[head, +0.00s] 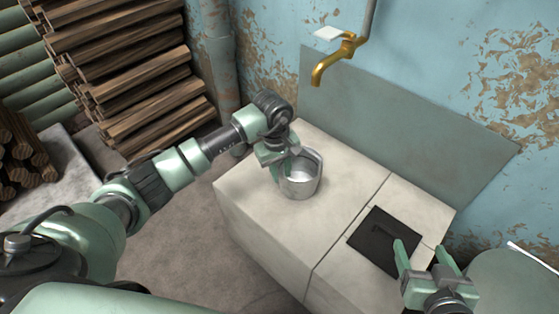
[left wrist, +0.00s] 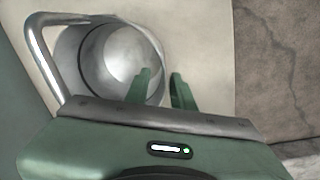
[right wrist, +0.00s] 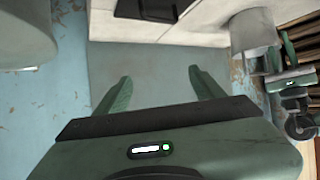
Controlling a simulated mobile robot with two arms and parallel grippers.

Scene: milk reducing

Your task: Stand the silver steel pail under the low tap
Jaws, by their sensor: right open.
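The silver steel pail (head: 301,187) is upright over the pale stone counter, left of the tap in the head view. I cannot tell whether its base touches the stone. My left gripper (head: 287,161) is at its near-left rim. In the left wrist view the fingers (left wrist: 160,80) straddle the pail wall (left wrist: 90,55), one inside and one outside, closed in on it. The brass tap (head: 335,62) is on the wall above the counter. My right gripper (head: 424,262) is open and empty, at the counter's right end.
A dark square recess (head: 372,250) lies in the counter's (head: 247,195) right part. A grey-green panel (head: 400,125) covers the wall behind. A round pale green object (head: 515,285) stands at right. Stacked wood (head: 130,75) fills the back left.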

